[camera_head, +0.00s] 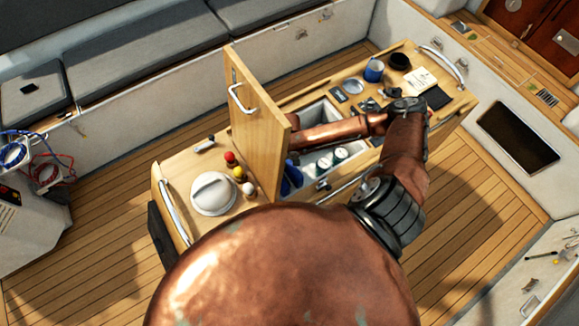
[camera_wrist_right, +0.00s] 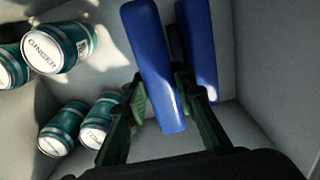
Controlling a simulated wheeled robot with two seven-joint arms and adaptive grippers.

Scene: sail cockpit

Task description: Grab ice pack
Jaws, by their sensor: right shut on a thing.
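Two blue ice packs stand in the pale cooler well in the right wrist view. My right gripper (camera_wrist_right: 160,95) has its green fingers on either side of the left ice pack (camera_wrist_right: 153,62) and is shut on it. The other ice pack (camera_wrist_right: 198,45) is just to the right, beside the right finger. In the head view, blue of the ice packs (camera_head: 292,176) shows low in the open well (camera_head: 318,112). My right forearm reaches left into the well there, and the raised lid hides much of the hand. My left gripper is not in view.
The raised wooden lid (camera_head: 258,125) stands at the well's left side. Green ginger cans (camera_wrist_right: 58,48) lie and stand at the left in the well. A white round-lidded pot (camera_head: 212,193), colored balls (camera_head: 238,173) and a blue mug (camera_head: 374,70) are on the table.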

